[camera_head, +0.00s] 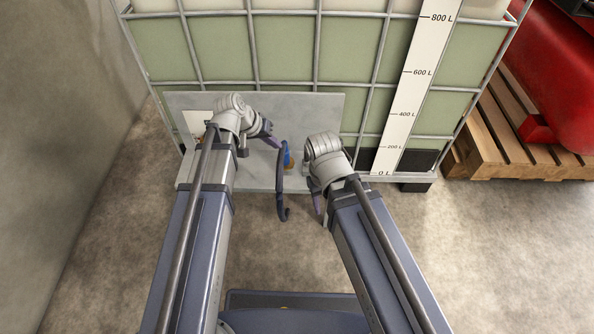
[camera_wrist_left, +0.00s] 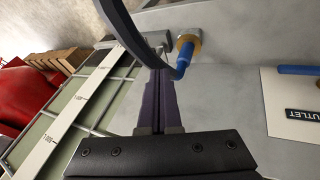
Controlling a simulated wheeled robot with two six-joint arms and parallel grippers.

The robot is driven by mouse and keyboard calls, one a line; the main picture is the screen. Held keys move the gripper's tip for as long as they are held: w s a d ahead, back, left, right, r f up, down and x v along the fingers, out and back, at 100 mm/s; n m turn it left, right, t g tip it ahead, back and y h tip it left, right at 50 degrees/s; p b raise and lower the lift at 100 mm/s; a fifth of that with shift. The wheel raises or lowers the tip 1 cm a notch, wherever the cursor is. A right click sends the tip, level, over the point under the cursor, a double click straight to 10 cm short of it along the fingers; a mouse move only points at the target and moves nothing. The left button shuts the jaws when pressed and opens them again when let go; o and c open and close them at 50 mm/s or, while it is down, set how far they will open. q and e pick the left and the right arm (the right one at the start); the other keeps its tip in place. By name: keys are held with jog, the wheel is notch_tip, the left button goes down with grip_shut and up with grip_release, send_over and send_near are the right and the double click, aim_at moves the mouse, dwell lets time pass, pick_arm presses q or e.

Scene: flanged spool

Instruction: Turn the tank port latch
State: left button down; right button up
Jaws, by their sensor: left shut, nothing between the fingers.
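The grey panel (camera_head: 320,110) stands against the front of the tank. A blue lever part on a brass-coloured fitting (camera_head: 288,158) shows on it; the left wrist view shows its brass ring (camera_wrist_left: 188,42) too. A dark curved bar (camera_head: 281,185) runs from the blue part and ends in a hook low down. The bar crosses the top of the left wrist view (camera_wrist_left: 130,35). My left gripper (camera_head: 274,141) is shut and empty, its purple fingertips close to the blue part; I cannot tell whether they touch. My right gripper (camera_head: 318,208) hangs right of the bar, mostly hidden by its arm.
The caged tank (camera_head: 285,50) has a white litre scale (camera_head: 416,80). A wooden pallet (camera_head: 500,130) with a red object stands at right, a wall at left. The near floor is mostly clear.

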pick_arm(q)
jog(key=shift+t, duration=0.4)
jog(key=f+b, duration=0.1)
jog(key=w+a+f+b, duration=0.1)
jog(key=w+f+b, duration=0.1)
jog(key=f, duration=0.1)
jog(key=shift+w+a+f, duration=0.1)
jog(key=shift+w+a, duration=0.15)
pick_arm(e)
jog(key=f, duration=0.5)
jog(key=shift+w, duration=0.2)
pick_arm(q)
jog(key=w+d+f+b, duration=0.3)
jog(key=d+f+b, duration=0.5)
jog(key=f+b, duration=0.1)
jog(key=shift+w, duration=0.25)
pick_arm(e)
notch_tip(320, 180, down, 9)
